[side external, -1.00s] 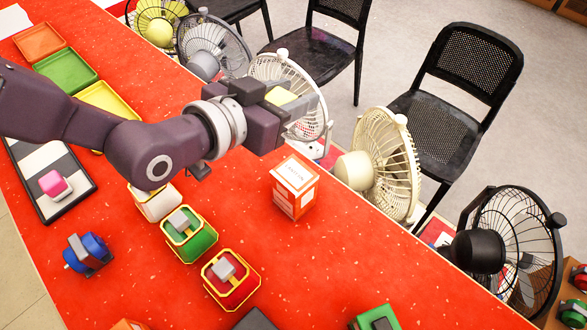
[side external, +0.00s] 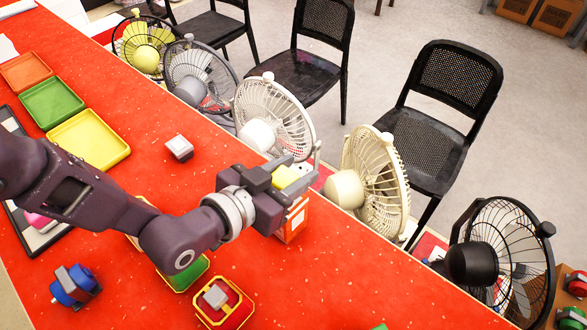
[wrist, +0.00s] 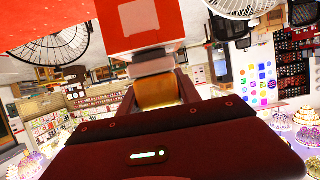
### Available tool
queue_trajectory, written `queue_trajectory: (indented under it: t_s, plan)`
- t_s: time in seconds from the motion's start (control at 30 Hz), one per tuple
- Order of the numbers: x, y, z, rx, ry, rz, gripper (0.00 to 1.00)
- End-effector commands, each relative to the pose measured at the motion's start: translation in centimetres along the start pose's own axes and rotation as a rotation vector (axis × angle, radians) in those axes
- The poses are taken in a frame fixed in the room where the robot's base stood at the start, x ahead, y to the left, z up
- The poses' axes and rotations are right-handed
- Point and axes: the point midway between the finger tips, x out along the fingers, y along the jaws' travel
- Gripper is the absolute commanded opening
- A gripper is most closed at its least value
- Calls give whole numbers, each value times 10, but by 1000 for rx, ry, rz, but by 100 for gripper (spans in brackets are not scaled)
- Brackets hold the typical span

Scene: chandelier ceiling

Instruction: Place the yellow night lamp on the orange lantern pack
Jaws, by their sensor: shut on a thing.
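The yellow night lamp (side external: 286,177) is between the fingers of my gripper (side external: 303,173), which is shut on it. In the wrist view a yellow piece (wrist: 157,92) shows in front of my gripper. The orange lantern pack (side external: 293,224) stands upright on the red table, directly below my gripper in the side view. My gripper and wrist hide its top and left part. In the wrist view a red-orange face with a pale square (wrist: 140,22), likely the pack, fills the top middle. I cannot tell whether the lamp touches the pack.
A row of fans stands along the table's far edge; the cream fan (side external: 375,178) and white fan (side external: 273,118) are near my gripper. A small white-and-grey block (side external: 179,148), a yellow tray (side external: 90,139) and a red-and-yellow item (side external: 223,302) are on the table.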

Motion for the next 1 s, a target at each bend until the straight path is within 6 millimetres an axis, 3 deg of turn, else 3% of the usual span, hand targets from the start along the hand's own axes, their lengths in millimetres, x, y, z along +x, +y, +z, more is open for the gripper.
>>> queue_trajectory:
  t_s: [0.03,0.07,0.13,0.17,0.53,1.0]
  plan:
    - [1,0,2,0,0,0,0]
    - [0,0,1,0,0,0,46]
    - [0,0,1,0,0,0,59]
    - [0,0,1,0,0,0,61]
    - [-5,0,-2,0,-2,0,61]
    - [-106,0,-2,1,-2,0,61]
